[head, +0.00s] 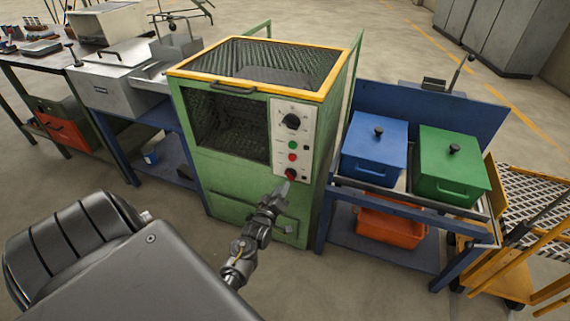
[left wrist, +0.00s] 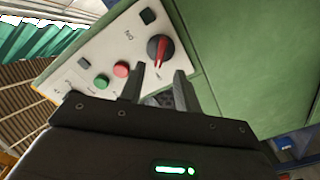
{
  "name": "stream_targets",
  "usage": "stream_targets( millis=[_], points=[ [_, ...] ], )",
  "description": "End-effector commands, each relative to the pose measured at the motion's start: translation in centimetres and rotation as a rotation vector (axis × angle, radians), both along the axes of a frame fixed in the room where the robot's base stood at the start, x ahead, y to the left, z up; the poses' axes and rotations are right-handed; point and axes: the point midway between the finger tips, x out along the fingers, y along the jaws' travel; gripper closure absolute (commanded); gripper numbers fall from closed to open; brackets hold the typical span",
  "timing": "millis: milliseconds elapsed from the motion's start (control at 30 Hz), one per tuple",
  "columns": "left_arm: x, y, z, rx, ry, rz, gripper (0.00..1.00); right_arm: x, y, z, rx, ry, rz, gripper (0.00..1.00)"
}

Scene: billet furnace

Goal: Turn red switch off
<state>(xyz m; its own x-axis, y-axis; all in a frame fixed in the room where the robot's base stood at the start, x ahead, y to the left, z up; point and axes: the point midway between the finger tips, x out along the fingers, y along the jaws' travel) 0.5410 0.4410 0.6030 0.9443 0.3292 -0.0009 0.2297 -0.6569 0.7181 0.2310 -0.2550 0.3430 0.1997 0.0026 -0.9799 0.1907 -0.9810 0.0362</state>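The red switch (head: 290,174) is at the bottom of the white control panel (head: 280,111) on the front of the green furnace cabinet (head: 237,172). In the left wrist view the switch (left wrist: 160,49) is a round black base with a red handle. My left gripper (head: 281,188) is just in front of and below it in the head view. In the left wrist view the fingers (left wrist: 158,74) are apart, with the switch at their tips and nothing visibly held. I cannot tell whether they touch it. My right gripper is not in view.
A red button (left wrist: 121,69) and a green button (left wrist: 101,81) sit close to the switch. A black knob (head: 291,121) is higher on the panel. A blue box (head: 374,149) and a green box (head: 447,165) stand on a bench at right.

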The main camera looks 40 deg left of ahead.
Motion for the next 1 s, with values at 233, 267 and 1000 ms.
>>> stream_targets(
  millis=[233,267,1000],
  points=[
    [-3.8,-1.4,0.0,-0.001,0.001,0.0,0.67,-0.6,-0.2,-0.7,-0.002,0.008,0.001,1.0],
    [-4.0,-1.4,0.0,0.0,0.001,-0.001,0.67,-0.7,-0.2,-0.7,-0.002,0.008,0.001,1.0],
    [-4.7,-1.8,-0.2,0.001,0.007,-0.002,0.67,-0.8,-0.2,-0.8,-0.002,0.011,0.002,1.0]
  ],
)
